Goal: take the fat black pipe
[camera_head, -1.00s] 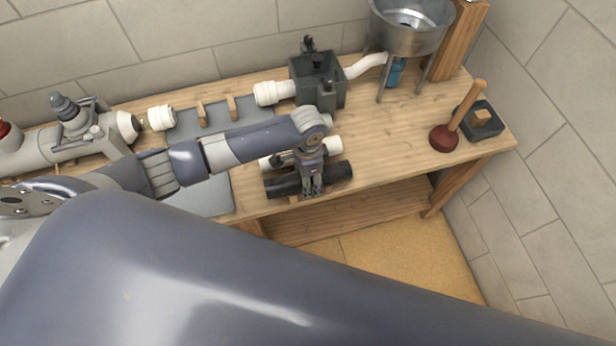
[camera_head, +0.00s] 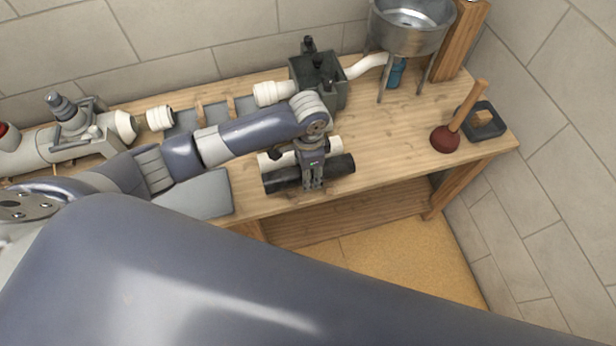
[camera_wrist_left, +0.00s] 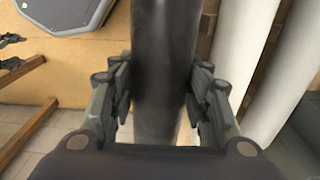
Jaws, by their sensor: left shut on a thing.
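The fat black pipe (camera_head: 336,169) lies sideways near the bench's front edge in the head view, beside a thinner white pipe (camera_head: 329,146). My left gripper (camera_head: 314,186) comes down over the middle of the black pipe and is shut on it. In the left wrist view the black pipe (camera_wrist_left: 164,60) runs between the two fingers of the gripper (camera_wrist_left: 160,100). White pipes (camera_wrist_left: 238,45) lie to its right there. Whether the black pipe is clear of its support is hard to tell. My right gripper is not in view.
The wooden bench (camera_head: 395,150) carries a dark green box (camera_head: 318,80) with white pipes, a metal funnel-like basin (camera_head: 411,25) on legs, a plunger (camera_head: 446,138) and a dark square tray (camera_head: 482,121) at right. A grey pad (camera_head: 195,195) lies left of the pipe.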

